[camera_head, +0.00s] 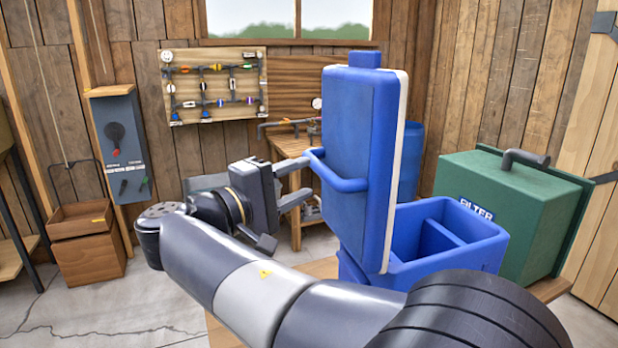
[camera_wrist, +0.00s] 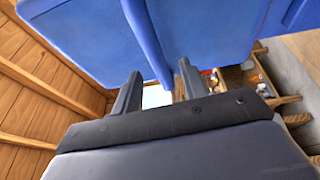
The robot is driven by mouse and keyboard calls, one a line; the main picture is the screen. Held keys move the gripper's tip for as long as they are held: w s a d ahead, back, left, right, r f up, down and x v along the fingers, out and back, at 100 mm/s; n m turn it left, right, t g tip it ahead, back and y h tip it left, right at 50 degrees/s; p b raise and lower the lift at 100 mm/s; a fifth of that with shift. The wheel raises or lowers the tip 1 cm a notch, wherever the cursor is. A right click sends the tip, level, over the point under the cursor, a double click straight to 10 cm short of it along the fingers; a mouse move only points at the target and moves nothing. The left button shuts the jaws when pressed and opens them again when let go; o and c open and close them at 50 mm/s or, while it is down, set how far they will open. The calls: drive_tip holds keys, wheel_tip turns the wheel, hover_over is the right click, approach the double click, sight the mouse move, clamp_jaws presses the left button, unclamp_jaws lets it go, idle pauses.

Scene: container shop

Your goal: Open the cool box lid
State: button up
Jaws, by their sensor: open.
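The blue cool box (camera_head: 470,236) stands on a wooden table, and its inside with a divider shows. Its blue lid (camera_head: 365,130) stands upright, swung up at the left side of the box. A blue loop handle (camera_head: 335,178) sticks out of the lid's left face. My gripper (camera_head: 306,178) is open, with its fingers at the left end of this handle; I cannot tell whether they touch it. In the wrist view, the lid (camera_wrist: 90,40) fills the upper part, and the two fingers of my gripper (camera_wrist: 160,85) are apart in front of it.
A green filter box (camera_head: 505,205) stands right of the cool box on the same table (camera_head: 553,289). A blue barrel (camera_head: 411,150) and a wooden workbench (camera_head: 284,148) are behind. A grey switch box (camera_head: 121,145) and wooden crate (camera_head: 88,250) are at left.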

sight(316, 171)
drive_tip(key=v, duration=0.7)
drive_tip(key=shift+s+a, duration=0.15)
drive_tip(key=shift+s, duration=0.05)
drive_tip(key=x, duration=1)
drive_tip(key=shift+w+d, duration=0.2)
drive_tip(key=shift+w, duration=0.05)
drive_tip(key=shift+w+d+r+p, duration=0.15)
drive_tip(key=shift+d+r+p, duration=0.1)
drive_tip(key=shift+d+p, duration=0.2)
drive_tip(key=shift+a, duration=0.1)
